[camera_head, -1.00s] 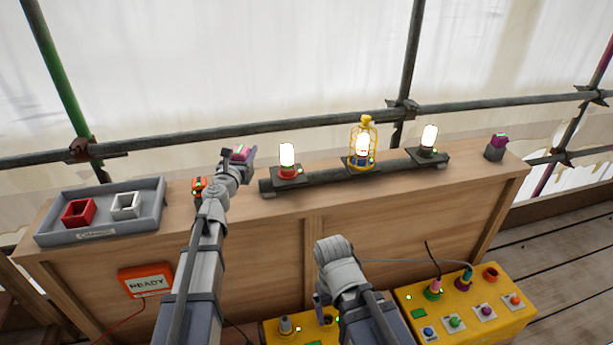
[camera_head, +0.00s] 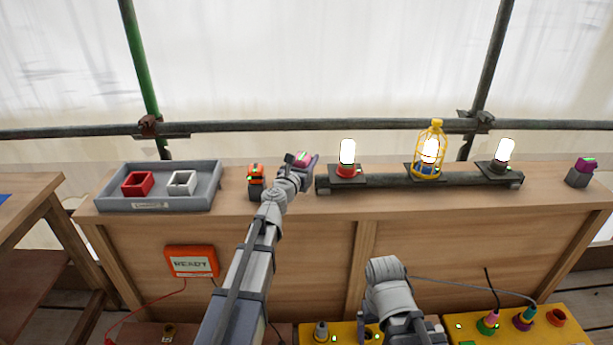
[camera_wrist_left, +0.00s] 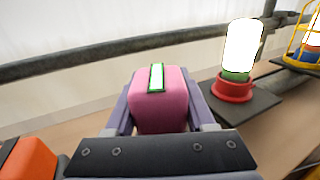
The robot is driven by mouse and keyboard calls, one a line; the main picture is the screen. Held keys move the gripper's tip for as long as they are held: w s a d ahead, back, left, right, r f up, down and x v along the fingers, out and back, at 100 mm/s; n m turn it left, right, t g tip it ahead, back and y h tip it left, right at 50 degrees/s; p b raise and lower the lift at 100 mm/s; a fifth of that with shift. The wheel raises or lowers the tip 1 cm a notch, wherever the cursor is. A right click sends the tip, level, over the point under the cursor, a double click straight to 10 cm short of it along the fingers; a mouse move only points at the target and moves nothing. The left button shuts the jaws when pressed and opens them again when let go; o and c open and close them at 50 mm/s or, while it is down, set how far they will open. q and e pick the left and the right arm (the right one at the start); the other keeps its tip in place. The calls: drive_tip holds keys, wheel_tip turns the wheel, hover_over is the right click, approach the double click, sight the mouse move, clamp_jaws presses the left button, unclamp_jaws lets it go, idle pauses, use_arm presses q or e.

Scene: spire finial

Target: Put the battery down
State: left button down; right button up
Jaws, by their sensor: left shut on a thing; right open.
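A pink battery (camera_head: 302,158) with a green strip on top is in my left gripper (camera_head: 304,164), above the wooden bench (camera_head: 290,205). It sits between the orange battery and the red-based lamp. In the left wrist view the pink battery (camera_wrist_left: 160,100) fills the space between the two fingers (camera_wrist_left: 158,115), upright. Its underside is hidden, so I cannot tell whether it touches anything. My right gripper (camera_head: 368,325) is low in front of the bench, open, over the yellow boxes; its fingertips are mostly hidden by my wrist.
A grey tray (camera_head: 210,197) holds a red box (camera_head: 138,184) and a white box (camera_head: 182,183). An orange battery (camera_head: 256,172) stands in a dark holder. Lit lamps (camera_head: 347,152) stand on a pipe rail. A purple-topped holder (camera_head: 582,170) is far right.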

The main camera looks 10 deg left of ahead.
use_arm(q)
drive_tip(key=shift+f+b, duration=1.8)
drive_tip(key=shift+b, duration=0.05)
drive_tip(key=shift+f, duration=0.25)
drive_tip(key=shift+c, duration=1.2)
unclamp_jaws()
drive_tip(key=shift+r, duration=0.1)
drive_tip(key=shift+r, duration=0.2)
drive_tip(key=s, duration=0.4)
drive_tip(key=s+a, duration=0.1)
drive_tip(key=s, duration=0.7)
drive_tip(key=shift+a, duration=0.15)
